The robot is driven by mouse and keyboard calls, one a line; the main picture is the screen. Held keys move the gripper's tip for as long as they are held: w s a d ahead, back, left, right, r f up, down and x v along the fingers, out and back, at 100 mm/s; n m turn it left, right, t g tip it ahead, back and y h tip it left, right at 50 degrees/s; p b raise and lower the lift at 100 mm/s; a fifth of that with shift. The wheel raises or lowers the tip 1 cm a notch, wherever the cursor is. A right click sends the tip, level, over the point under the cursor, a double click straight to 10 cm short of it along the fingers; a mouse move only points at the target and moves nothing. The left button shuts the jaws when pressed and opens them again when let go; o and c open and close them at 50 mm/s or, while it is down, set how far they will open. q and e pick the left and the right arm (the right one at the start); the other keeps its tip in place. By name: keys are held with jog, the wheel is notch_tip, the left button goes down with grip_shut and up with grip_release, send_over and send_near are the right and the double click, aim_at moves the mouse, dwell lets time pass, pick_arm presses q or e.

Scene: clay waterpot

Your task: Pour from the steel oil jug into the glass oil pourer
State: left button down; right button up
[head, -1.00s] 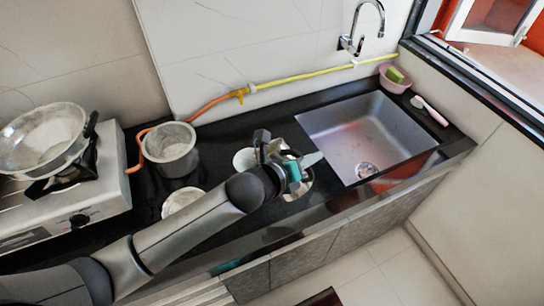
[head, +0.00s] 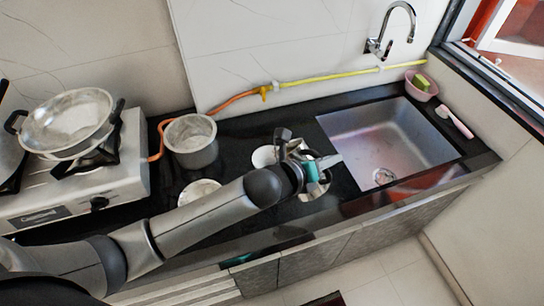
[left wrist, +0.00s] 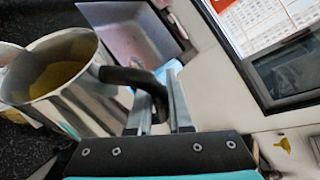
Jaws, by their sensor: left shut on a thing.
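The steel oil jug (left wrist: 85,105) fills the left of the left wrist view, with yellow oil (left wrist: 60,78) inside it. Its dark curved handle (left wrist: 128,75) lies at my left gripper's fingers (left wrist: 160,108), which are shut on it. In the head view my left gripper (head: 312,166) is over the counter just left of the sink. The jug there is mostly hidden by the gripper and wrist. I cannot make out the glass oil pourer clearly in either view. My right gripper is not in view.
A white bowl (head: 263,157) stands close left of the gripper. A pale dish (head: 200,193) and a steel pot (head: 191,146) are farther left, beside the stove (head: 75,190) with a pan (head: 68,123). The sink (head: 400,150) is right; a pink bowl (head: 419,91) stands at its back corner.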

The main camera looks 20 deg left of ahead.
pick_arm(q)
jog(key=shift+w+r+p, duration=0.1)
jog(key=shift+r+p, duration=0.15)
jog(key=shift+p, duration=0.2)
dwell(1.2)
jog(key=shift+w+a+r+n+h+p, duration=0.25)
jog(key=shift+a+r+n+h+p, duration=0.15)
jog(key=shift+a+n+h+p, duration=0.45)
dwell(5.5)
